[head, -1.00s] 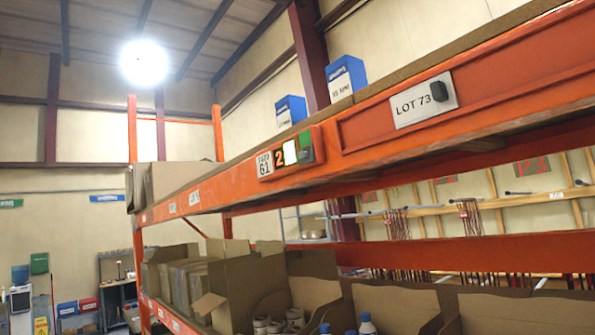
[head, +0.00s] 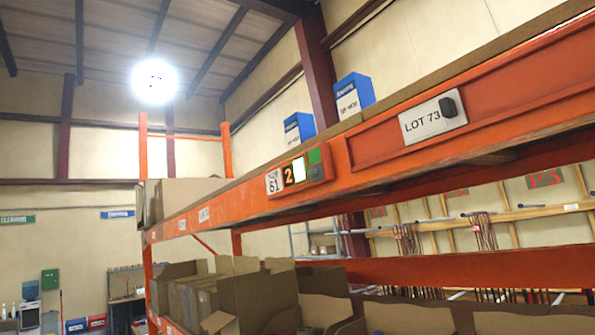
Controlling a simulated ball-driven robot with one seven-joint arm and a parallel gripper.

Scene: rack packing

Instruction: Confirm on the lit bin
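A pick-light module (head: 298,172) is fixed to the orange shelf beam (head: 400,165) near the middle of the view. It shows an orange-red digit 2, a bright white square, a green square and a dark spot beneath the green. A white tag (head: 274,183) reading 61 is at its left end. Open cardboard bins (head: 250,298) stand on the shelf below the beam, partly cut off by the bottom edge. My gripper is not in view.
A white LOT 73 plate (head: 432,117) with a black knob is on the beam to the right. Blue boxes (head: 353,95) show above the beam. Cartons (head: 185,196) stand at the far left end. Open space lies left of the rack.

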